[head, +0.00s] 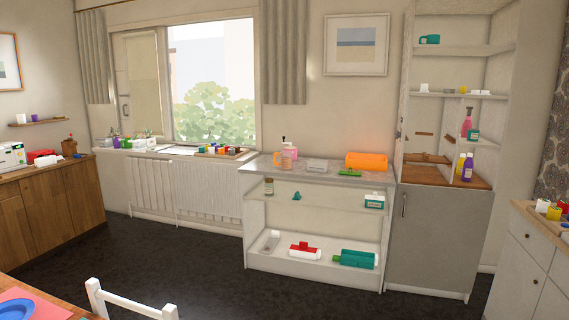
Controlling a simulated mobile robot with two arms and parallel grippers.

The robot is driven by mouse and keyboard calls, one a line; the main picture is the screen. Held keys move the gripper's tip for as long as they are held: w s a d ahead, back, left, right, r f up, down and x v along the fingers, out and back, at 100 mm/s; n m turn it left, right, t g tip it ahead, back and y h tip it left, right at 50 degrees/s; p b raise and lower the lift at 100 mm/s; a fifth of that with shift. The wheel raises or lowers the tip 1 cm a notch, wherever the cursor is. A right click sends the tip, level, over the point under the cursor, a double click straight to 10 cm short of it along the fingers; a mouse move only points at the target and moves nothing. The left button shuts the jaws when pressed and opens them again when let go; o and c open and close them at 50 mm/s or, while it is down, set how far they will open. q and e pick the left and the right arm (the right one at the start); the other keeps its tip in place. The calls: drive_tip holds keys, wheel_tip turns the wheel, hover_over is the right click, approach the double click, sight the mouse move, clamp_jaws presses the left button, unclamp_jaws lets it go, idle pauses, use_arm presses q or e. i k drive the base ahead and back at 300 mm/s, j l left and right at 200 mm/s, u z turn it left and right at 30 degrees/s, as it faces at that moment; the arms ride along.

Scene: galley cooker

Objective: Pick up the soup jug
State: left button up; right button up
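I cannot pick out the soup jug for certain in the head view. A teal mug-like vessel (430,39) stands on the top shelf of the tall white cabinet (436,240); I cannot tell whether it is the jug. Small cups, including a yellow one (554,213), stand on the counter at the right edge, partly cut off by the frame. Neither of my grippers is in view, and nothing is seen held.
A low white shelf unit (254,225) holds bottles and an orange roll-like thing (366,161). A white chair (130,305) and a table corner with a blue plate (16,309) are at the lower left. Dark floor (200,262) lies clear in the middle.

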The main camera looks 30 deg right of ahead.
sight(286, 164)
drive_tip(key=i+l, duration=0.1)
drive_tip(key=l, duration=0.8)
drive_tip(key=i+l+z, duration=0.25)
drive_tip(key=i+l, duration=0.65)
drive_tip(key=i+l+z, duration=0.25)
drive_tip(key=i+l, duration=0.6)
drive_tip(key=i, duration=0.15)
drive_tip(key=i+j+z, duration=0.5)
drive_tip(key=i+j, duration=0.95)
